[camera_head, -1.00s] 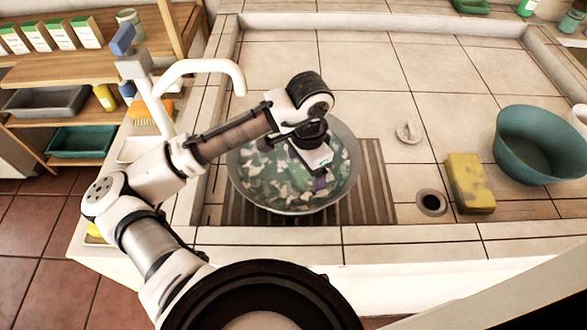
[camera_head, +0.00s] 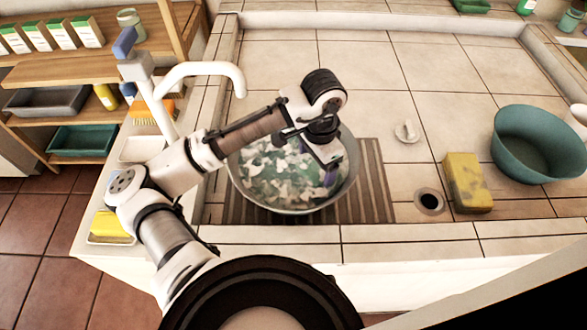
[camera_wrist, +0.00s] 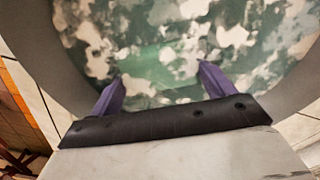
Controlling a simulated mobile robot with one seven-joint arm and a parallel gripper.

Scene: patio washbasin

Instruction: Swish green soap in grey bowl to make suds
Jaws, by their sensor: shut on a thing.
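The grey bowl (camera_head: 292,211) stands on the slatted mat in the basin. It holds dark green water with whitish, suds-like patches (camera_head: 280,175). My gripper (camera_head: 331,177) reaches down into the right side of the bowl. In the wrist view its two purple fingers (camera_wrist: 163,80) are apart, with their tips at the water. A smooth lighter green shape between and beyond the tips looks like the green soap (camera_wrist: 160,62), held by the fingers and partly hidden by water and suds. The soap cannot be made out in the head view.
A yellow sponge block (camera_head: 466,183), a drain hole (camera_head: 429,202) and a teal bowl (camera_head: 535,150) are to the right. A white tap (camera_head: 205,68) stands at the left. A small pale object (camera_head: 406,131) lies on the tiles.

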